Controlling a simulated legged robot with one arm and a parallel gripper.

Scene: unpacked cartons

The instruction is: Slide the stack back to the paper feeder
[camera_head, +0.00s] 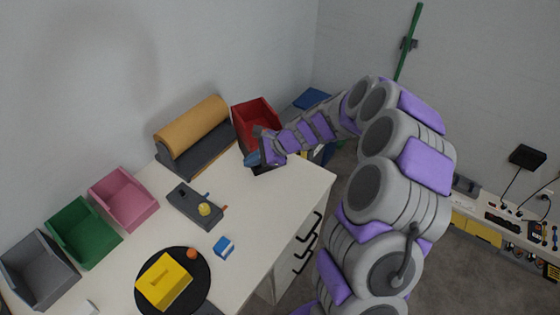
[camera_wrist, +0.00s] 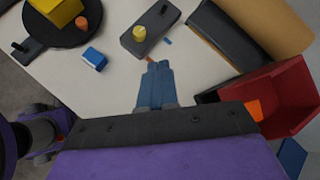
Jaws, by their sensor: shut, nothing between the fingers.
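A brown paper roll on a dark holder (camera_head: 192,137), which looks like the paper feeder, stands at the back of the white table; its roll also shows at the top right of the wrist view (camera_wrist: 265,25). I cannot tell for sure which thing is the stack. A dark flat board (camera_head: 187,206) with a yellow cylinder (camera_head: 204,209) on it lies in front of the roll. My gripper (camera_head: 252,159) is shut and empty, with blue fingers (camera_wrist: 158,64) together, over the table beside the red bin.
The red bin (camera_head: 252,113) stands right of the roll, close to my gripper. Pink (camera_head: 124,197), green (camera_head: 82,232) and grey (camera_head: 38,268) bins line the back left edge.

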